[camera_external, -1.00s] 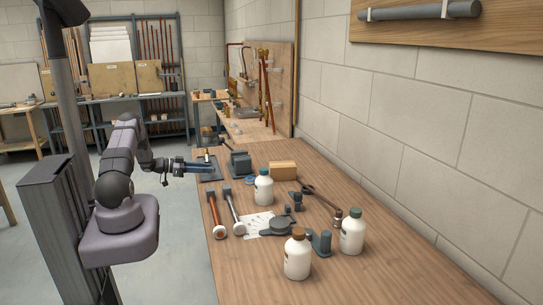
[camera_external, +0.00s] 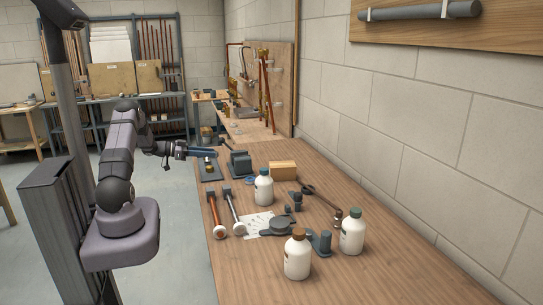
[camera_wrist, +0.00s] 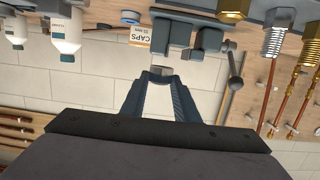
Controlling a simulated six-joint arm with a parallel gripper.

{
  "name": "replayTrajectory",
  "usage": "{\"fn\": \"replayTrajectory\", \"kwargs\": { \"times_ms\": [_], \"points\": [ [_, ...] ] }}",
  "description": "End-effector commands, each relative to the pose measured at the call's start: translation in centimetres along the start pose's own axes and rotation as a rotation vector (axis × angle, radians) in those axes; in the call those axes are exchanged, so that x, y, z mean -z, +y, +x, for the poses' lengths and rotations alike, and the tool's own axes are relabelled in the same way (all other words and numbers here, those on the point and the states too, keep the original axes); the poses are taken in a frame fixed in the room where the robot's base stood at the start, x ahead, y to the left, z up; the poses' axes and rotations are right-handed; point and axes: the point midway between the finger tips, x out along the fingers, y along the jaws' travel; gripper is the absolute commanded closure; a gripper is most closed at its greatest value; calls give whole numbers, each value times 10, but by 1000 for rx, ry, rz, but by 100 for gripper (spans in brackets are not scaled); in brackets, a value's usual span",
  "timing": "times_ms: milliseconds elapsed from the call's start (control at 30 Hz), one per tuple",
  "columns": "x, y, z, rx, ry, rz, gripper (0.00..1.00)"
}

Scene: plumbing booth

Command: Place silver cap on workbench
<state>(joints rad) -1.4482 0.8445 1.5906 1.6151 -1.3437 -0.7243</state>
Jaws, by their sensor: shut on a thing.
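My gripper (camera_external: 213,154) is out over the far left part of the wooden workbench (camera_external: 330,262), raised above a dark plate (camera_external: 211,177). In the wrist view my gripper (camera_wrist: 160,76) is shut on a small silver cap (camera_wrist: 161,71) between its fingertips. The cap is clear of the bench surface. In the external view the cap is too small to make out. A small brass fitting (camera_external: 208,167) stands on the dark plate just below the gripper.
A dark vise (camera_external: 240,163) stands right of the plate. A cardboard caps box (camera_wrist: 140,53) shows in the wrist view. The bench's near right is bare.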

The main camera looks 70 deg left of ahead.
Motion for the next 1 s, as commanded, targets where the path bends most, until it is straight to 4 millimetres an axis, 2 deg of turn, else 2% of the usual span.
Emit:
{"fn": "replayTrajectory", "kwargs": {
  "times_ms": [167, 367, 500, 700, 800, 1000],
  "points": [
    [28, 22, 47, -22, 2, 7, 95],
    [66, 67, 118, -38, 1, 10, 95],
    [92, 110, 166, -39, 1, 9, 95],
    [117, 183, 224, -25, 0, 5, 95],
    [124, 221, 246, -12, -1, 1, 95],
    [128, 293, 273, 21, -3, -4, 95]
  ]
}}
